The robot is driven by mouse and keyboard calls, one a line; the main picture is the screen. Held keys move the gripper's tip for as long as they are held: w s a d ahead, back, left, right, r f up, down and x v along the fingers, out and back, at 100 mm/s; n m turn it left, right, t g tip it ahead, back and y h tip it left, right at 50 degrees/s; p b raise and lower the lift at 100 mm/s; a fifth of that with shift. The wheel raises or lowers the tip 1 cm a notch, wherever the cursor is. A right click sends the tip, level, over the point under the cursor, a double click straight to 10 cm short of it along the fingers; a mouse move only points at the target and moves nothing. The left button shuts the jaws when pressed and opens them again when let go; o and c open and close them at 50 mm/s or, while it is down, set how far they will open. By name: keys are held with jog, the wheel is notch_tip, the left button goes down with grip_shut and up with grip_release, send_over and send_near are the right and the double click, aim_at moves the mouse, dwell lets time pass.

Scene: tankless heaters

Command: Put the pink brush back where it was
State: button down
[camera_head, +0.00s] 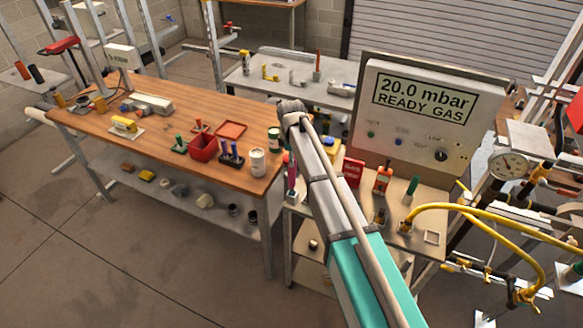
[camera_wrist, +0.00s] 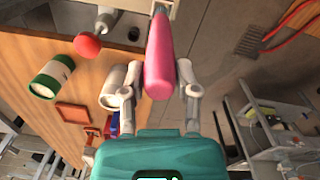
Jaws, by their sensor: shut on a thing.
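The pink brush (camera_wrist: 158,52) stands between the two fingers of my gripper (camera_wrist: 159,76) in the wrist view. The fingers are shut on it from both sides. The brush's far end reaches a pale edge (camera_wrist: 138,8) at the top of the wrist view; I cannot tell whether it touches it. In the head view a narrow pink strip of the brush (camera_head: 291,170) shows just left of my arm, by the left edge of the small bench. My gripper is mostly hidden behind my arm there.
The small bench holds a red box (camera_head: 353,171), an orange item (camera_head: 382,180), a green-handled tool (camera_head: 411,187) and the gas panel (camera_head: 427,120). The wooden table (camera_head: 190,108) at left holds a white can (camera_head: 258,162) and a red bin (camera_head: 203,148). Yellow hoses (camera_head: 480,215) run at right.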

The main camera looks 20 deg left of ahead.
jog(key=shift+f, duration=0.1)
jog(key=shift+f+b, duration=1.8)
jog(key=shift+b, duration=0.1)
jog(key=shift+c, duration=1.8)
grip_release()
notch_tip(320, 180, up, 12)
jog(key=p, duration=1.2)
jog(key=shift+s+a, duration=0.1)
jog(key=shift+a, duration=0.05)
